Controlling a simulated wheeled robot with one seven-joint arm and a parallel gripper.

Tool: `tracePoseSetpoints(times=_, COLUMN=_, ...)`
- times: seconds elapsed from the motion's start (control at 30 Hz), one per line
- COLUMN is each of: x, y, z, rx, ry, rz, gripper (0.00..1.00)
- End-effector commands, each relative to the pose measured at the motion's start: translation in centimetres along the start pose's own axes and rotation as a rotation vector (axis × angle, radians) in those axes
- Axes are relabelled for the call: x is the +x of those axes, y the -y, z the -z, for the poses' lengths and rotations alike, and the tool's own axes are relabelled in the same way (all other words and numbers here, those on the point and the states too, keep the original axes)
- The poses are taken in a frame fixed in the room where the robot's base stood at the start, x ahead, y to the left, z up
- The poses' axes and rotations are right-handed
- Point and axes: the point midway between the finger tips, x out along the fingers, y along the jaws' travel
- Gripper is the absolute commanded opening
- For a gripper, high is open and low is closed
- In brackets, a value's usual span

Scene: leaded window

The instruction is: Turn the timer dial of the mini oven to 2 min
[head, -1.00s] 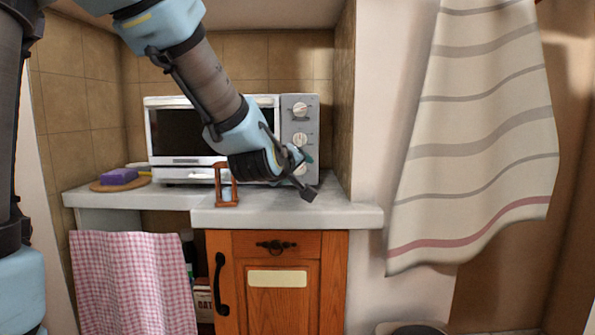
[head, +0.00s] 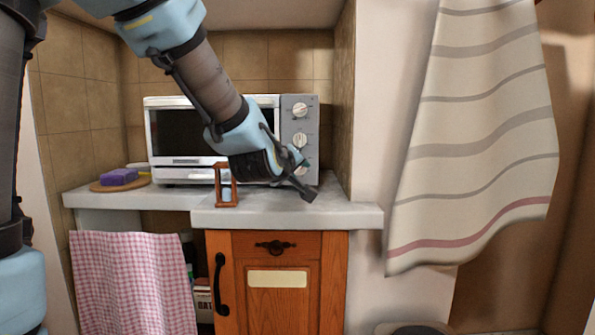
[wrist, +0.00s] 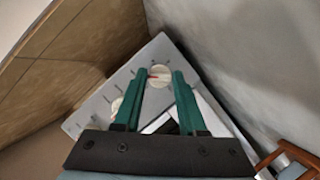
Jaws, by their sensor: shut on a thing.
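The mini oven (head: 183,127) stands on the counter against the tiled wall. Its grey right panel carries a column of round dials: a top dial (head: 300,110), a middle dial (head: 299,139) and a lowest dial partly hidden by my gripper. My gripper (head: 303,166) is at the lowest dial. In the wrist view its green fingers stand on either side of a pale round dial (wrist: 160,77), shut on it, with a reddish mark near its left side. The scale marks are too small to read. Another dial (wrist: 117,106) shows beyond the left finger.
A small brown wooden-framed hourglass-like stand (head: 226,186) is on the counter below my arm. A purple block (head: 119,177) sits on a round board at left. A striped towel (head: 475,140) hangs at right. The counter's right front is clear.

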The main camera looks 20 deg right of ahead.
Motion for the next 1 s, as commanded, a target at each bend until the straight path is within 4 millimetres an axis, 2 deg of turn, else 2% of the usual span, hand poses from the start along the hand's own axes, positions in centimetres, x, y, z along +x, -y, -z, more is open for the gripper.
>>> tracePoseSetpoints(times=0.5, x=-0.01, y=-0.12, z=-0.01, rx=0.128, ry=0.000, rz=0.053, gripper=0.00)
tracePoseSetpoints(times=0.8, x=0.00, y=-0.07, z=0.00, rx=0.135, ry=0.000, rz=0.057, gripper=0.00)
tracePoseSetpoints(times=0.83, x=0.00, y=-0.07, z=0.00, rx=0.135, ry=0.000, rz=0.057, gripper=0.41)
tracePoseSetpoints(times=1.0, x=0.00, y=-0.07, z=0.00, rx=0.135, ry=0.000, rz=0.056, gripper=0.61)
